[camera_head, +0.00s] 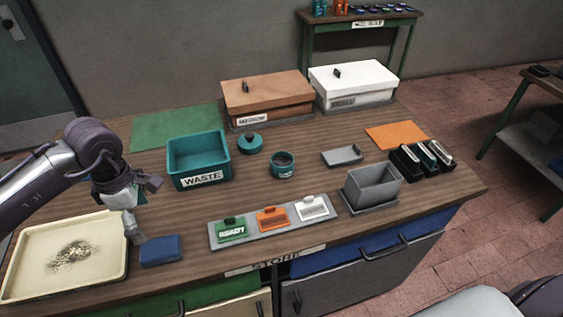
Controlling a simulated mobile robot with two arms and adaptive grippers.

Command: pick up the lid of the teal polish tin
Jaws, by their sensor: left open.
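The teal lid (249,144), round with a dark knob on top, lies on the wooden table behind the teal tin. The teal polish tin (283,166) stands uncovered, with dark contents and a small label on its front. My left gripper (138,199) is open above the left part of the table, between the cream tray and the teal waste bin. It is well to the left of the lid and apart from it. Its fingers are partly hard to make out. My right gripper does not show.
The teal WASTE bin (198,178) stands between my left gripper and the lid. A cream tray (110,225) and blue block (161,250) lie at front left. Brown (266,92) and white (354,76) lidded boxes stand behind. A tag board (318,228) lies in front.

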